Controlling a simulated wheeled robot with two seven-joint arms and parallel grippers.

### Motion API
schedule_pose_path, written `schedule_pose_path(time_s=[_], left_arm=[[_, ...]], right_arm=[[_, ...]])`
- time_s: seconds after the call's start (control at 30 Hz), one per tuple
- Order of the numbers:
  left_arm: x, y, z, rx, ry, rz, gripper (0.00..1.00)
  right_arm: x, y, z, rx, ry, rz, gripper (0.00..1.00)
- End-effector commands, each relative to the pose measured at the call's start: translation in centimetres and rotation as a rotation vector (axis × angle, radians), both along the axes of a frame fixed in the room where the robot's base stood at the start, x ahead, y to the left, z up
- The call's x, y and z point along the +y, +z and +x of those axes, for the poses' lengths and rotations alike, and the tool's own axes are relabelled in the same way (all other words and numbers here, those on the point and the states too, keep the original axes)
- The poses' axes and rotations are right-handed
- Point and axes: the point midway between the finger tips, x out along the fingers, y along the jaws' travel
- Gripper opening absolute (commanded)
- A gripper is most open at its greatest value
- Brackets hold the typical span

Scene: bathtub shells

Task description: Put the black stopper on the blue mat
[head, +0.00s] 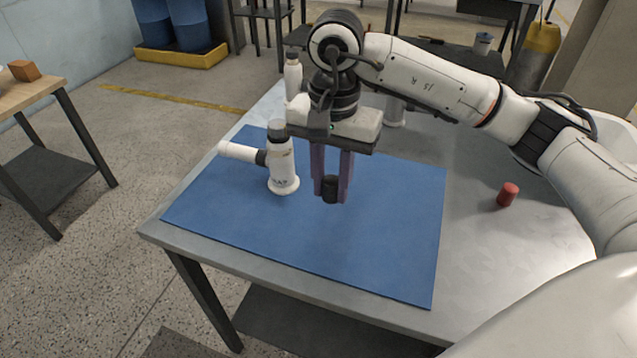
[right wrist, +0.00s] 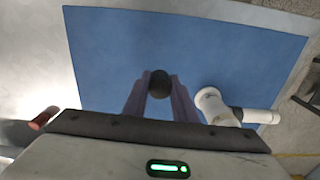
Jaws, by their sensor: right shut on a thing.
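The black stopper (head: 330,190) is between the purple fingertips of my right gripper (head: 332,184), which is shut on it. It also shows at the fingertips in the right wrist view (right wrist: 160,84). The blue mat (head: 370,240) lies flat on the grey table, and my right gripper holds the stopper over its middle. Whether the stopper touches the mat I cannot tell for sure. In the right wrist view the mat (right wrist: 185,50) spreads beneath and around the stopper. My left gripper is not in view.
A white bottle (head: 283,170) stands on the mat left of my gripper, with another white bottle (head: 240,152) lying beside it. More white bottles (head: 293,75) stand behind. A red stopper (head: 507,194) is on the bare table (head: 480,250) at right. The mat's front right is clear.

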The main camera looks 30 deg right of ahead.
Motion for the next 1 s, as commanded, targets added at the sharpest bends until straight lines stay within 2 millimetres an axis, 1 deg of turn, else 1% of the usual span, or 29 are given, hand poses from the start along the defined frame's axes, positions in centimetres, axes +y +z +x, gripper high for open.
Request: schedule_pose_path(time_s=[0.03,0.1,0.2,0.3,0.4,0.47,0.73,0.97,1.0], left_arm=[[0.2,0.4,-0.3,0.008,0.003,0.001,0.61],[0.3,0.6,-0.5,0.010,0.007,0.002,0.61],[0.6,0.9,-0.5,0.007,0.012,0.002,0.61],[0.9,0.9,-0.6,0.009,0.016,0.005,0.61],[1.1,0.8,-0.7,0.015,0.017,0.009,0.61],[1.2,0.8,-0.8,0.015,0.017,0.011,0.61],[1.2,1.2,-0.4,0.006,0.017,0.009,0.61],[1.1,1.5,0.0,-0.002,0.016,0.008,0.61],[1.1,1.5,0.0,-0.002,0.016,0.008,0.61]], right_arm=[[-0.9,0.9,1.1,0.003,-0.167,0.004,0.03],[-2.4,1.4,2.2,0.004,-0.400,0.002,0.03],[-4.0,2.0,3.3,0.005,-0.678,0.001,0.03],[-5.2,2.2,4.0,0.002,-0.878,0.000,0.03],[-5.9,2.2,4.3,0.002,-0.999,-0.002,0.03],[-6.1,1.9,4.3,0.002,-1.037,-0.002,0.03],[-6.3,-2.9,4.3,0.002,-1.058,-0.002,0.03],[-6.3,-4.7,4.4,0.000,-1.056,-0.001,0.03],[-6.2,-5.2,4.4,0.002,-1.056,-0.002,0.03]])
